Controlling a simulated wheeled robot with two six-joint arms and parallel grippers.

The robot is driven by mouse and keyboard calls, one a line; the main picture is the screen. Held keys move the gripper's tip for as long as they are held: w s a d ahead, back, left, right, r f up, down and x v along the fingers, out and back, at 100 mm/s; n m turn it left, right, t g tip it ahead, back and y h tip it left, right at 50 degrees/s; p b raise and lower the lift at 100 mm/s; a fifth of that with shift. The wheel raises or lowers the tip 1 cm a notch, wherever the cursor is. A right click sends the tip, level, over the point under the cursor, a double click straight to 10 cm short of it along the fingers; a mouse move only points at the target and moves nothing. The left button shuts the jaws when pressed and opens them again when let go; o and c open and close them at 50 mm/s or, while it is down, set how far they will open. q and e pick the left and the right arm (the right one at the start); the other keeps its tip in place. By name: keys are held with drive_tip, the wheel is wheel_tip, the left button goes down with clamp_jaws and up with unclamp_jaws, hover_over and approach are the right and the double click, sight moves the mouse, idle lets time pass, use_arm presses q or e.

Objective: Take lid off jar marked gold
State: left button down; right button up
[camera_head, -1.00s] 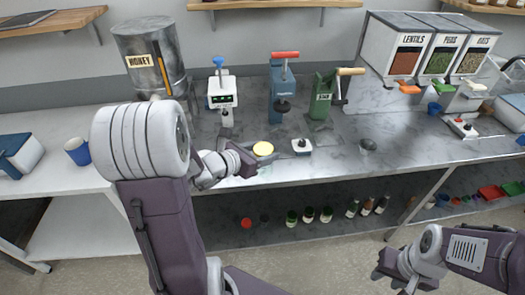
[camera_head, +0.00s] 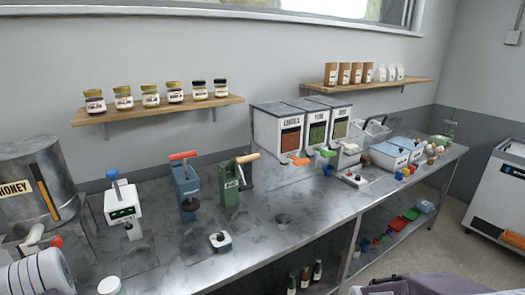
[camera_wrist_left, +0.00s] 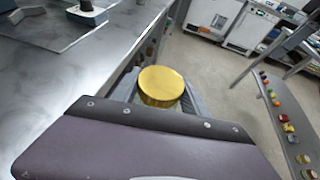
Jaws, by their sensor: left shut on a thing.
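In the left wrist view my left gripper (camera_wrist_left: 160,97) is shut on a round gold lid (camera_wrist_left: 161,82), out past the counter's edge. My right gripper is out of view.
The grey counter (camera_head: 170,255) holds a honey tank (camera_head: 30,185), a white scale (camera_head: 122,203), a blue press (camera_head: 187,187), a green press (camera_head: 229,188) and bins (camera_head: 290,130). The left shelf (camera_head: 155,109) hangs above. Bottles (camera_head: 304,276) stand below the counter.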

use_arm(q)
drive_tip(key=shift+s+d+f+m+g+h, duration=0.25)
drive_tip(key=shift+s+d+f+m+g, duration=0.1)
drive_tip(key=shift+s+f, duration=0.2)
drive_tip(key=shift+s+d+f+m+g+h, duration=0.25)
drive_tip(key=shift+s+d+f, duration=0.15)
drive_tip(key=shift+s, duration=0.25)
drive_tip(key=shift+w, duration=0.1)
